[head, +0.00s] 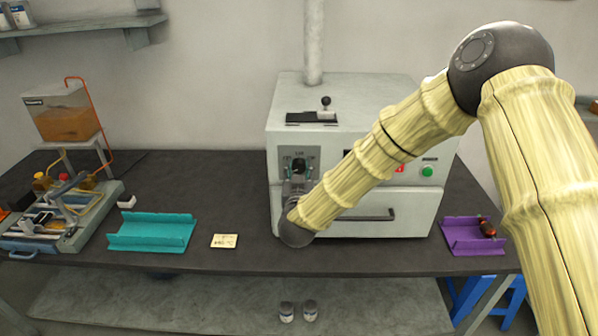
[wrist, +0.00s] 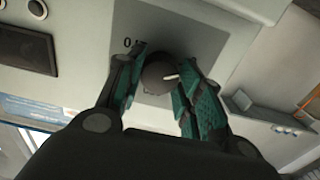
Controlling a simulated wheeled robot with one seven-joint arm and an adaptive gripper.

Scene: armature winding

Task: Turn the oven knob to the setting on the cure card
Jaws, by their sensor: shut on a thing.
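The white oven (head: 405,215) stands on the dark bench against the wall. Its dark round knob (wrist: 157,77) sits on a grey panel and has a white pointer line toward the right in the wrist view. A printed mark starting with 0 shows beside the left fingertip; the rest of the scale is hidden. My gripper (wrist: 162,70) has its teal-padded fingers on both sides of the knob and is shut on it. In the head view my gripper (head: 298,173) is at the panel on the oven's left front. The small cream card (head: 224,241) lies on the bench; its writing is too small to read.
A teal tray (head: 150,244) lies left of the card. A green button (head: 427,171) is on the oven's right front. My arm crosses the oven front.

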